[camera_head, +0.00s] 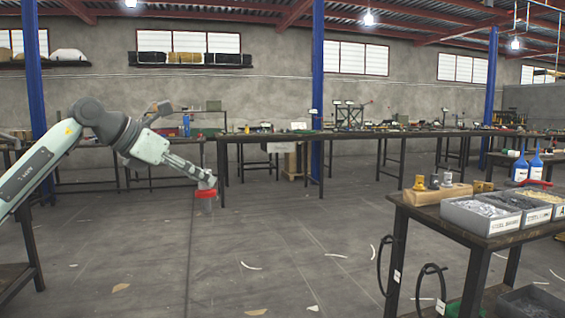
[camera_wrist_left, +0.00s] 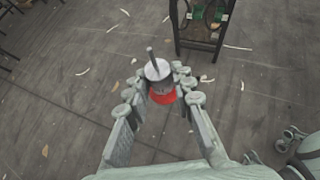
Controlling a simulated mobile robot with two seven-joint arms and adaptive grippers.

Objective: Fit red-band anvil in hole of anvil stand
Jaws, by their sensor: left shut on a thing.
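My left gripper (camera_head: 207,183) is shut on the red-band anvil (camera_head: 205,194) and holds it in the air over open floor, left of the middle in the head view. In the left wrist view the anvil (camera_wrist_left: 158,70) is between the fingers (camera_wrist_left: 161,87), with a grey top, a thin pin sticking up and a red band below. A wooden block (camera_head: 428,198), which looks like the anvil stand, lies on the right-hand table with small yellow and dark pieces on it. Its holes are too small to make out.
The right-hand table (camera_head: 413,213) also bears grey bins (camera_head: 481,225) of small parts and blue bottles (camera_head: 536,167). Black cable loops hang at its left side. A long bench (camera_head: 230,139) stands at the back. The floor between is open, with scattered scraps.

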